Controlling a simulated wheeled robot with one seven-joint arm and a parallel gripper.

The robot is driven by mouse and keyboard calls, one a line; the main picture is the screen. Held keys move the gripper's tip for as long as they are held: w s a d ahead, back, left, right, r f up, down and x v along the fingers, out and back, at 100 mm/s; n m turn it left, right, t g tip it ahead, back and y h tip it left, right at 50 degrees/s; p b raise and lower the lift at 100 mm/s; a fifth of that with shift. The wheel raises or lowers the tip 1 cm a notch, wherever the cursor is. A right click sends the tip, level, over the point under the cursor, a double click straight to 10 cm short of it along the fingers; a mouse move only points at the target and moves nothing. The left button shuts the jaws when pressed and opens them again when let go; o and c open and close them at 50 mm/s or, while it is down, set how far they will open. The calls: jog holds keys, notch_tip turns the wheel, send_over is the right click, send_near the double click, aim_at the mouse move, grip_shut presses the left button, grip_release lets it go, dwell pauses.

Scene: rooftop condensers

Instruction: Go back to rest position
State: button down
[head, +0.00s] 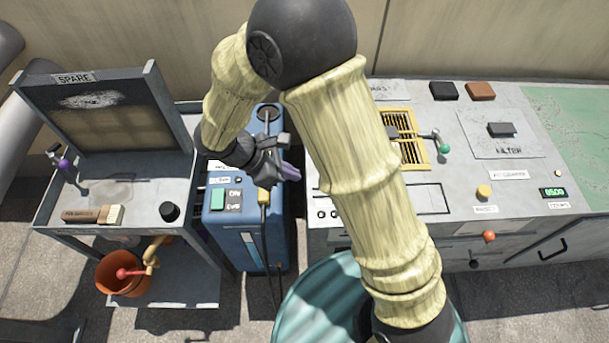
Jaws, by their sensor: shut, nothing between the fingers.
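My gripper (289,172) is at the end of my bent arm, above the blue machine (249,251) in the middle of the head view. The gripper is shut and nothing shows between its fingers. My arm's pale yellow sleeved links rise from the bottom right to a dark elbow at the top, then come down to the gripper. The arm hides part of the grey bench and some of the machine's top. I cannot tell whether the gripper touches the machine.
A grey cart (60,207) at left holds a brush (93,214), a black knob (169,211) and an upright "SPARE" panel (110,110). An orange bucket (125,271) is below. The bench at right has a yellow grille (408,140) and yellow button (484,191). A teal drum (312,300) stands in front.

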jog(key=v, duration=0.3)
jog(key=shift+a+f, duration=0.1)
dwell(0.3)
jog(key=s+d+r+m+y+p, duration=0.1)
jog(key=d+r+m+y+p, duration=0.2)
jog(key=d+m, duration=0.7)
jog(key=s+d+r+m+y+p, duration=0.1)
jog(key=d+r+m+y+p, duration=0.3)
jog(key=d+r+m+p, duration=0.4)
notch_tip(320, 180, up, 5)
jog(key=d+m, duration=0.2)
jog(key=shift+s+d+f+m+t+y+p, duration=0.15)
jog(key=shift+s+d+m+t+y+p, duration=0.15)
jog(key=shift+s+t, duration=0.1)
jog(key=shift+w, duration=0.15)
